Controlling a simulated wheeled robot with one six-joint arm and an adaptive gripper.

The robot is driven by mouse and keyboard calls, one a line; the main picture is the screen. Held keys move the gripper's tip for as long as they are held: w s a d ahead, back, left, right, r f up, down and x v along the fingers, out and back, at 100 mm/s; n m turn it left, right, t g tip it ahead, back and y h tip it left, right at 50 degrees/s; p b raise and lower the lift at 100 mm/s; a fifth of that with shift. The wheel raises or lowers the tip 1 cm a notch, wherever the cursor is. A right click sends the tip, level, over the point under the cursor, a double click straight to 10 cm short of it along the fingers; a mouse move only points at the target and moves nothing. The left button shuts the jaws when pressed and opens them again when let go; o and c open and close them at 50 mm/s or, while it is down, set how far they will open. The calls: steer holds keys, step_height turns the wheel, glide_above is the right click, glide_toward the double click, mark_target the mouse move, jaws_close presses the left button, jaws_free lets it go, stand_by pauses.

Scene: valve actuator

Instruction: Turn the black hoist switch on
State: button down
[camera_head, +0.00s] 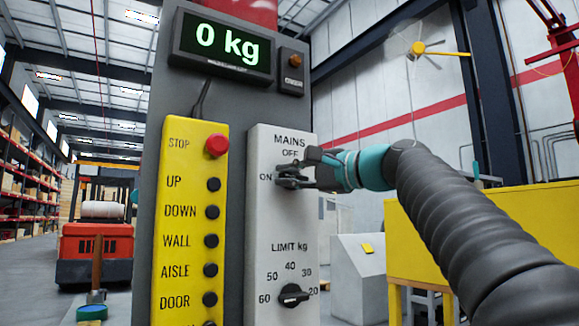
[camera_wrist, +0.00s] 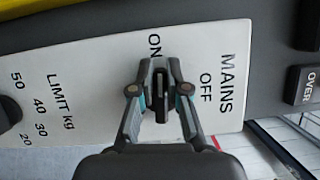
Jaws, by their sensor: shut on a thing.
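The black mains switch (camera_head: 287,170) sits on the white panel (camera_head: 258,222) under the words MAINS and OFF, with ON to its left. In the wrist view, the switch handle (camera_wrist: 160,98) lies between my fingertips and lines up with the ON mark; OFF is off to its side. My gripper (camera_head: 300,170) is shut on the handle, coming from the right in the head view. The fingers also show in the wrist view (camera_wrist: 160,82), one on each side of the handle. They hide part of the switch in the head view.
A black limit dial (camera_head: 293,295) is lower on the same panel. A yellow button box (camera_head: 190,220) with a red stop button (camera_head: 216,145) stands to the left. A display (camera_head: 222,46) above reads 0 kg. A yellow cabinet (camera_head: 480,235) stands at right.

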steer(key=shift+w+d+f+n, duration=0.1)
steer(key=shift+w+f+n, duration=0.1)
steer(key=shift+n, duration=0.2)
steer(key=c, duration=1.2)
jaws_free()
steer(key=shift+o, duration=0.2)
steer(key=shift+w, duration=0.15)
steer(key=shift+s+d+r, duration=0.1)
steer(key=shift+s+d, duration=0.1)
steer(key=shift+s, duration=0.05)
steer(key=v, duration=1.1)
steer(key=shift+s+d, duration=0.15)
steer(key=shift+d, duration=0.05)
steer(key=shift+r, duration=0.1)
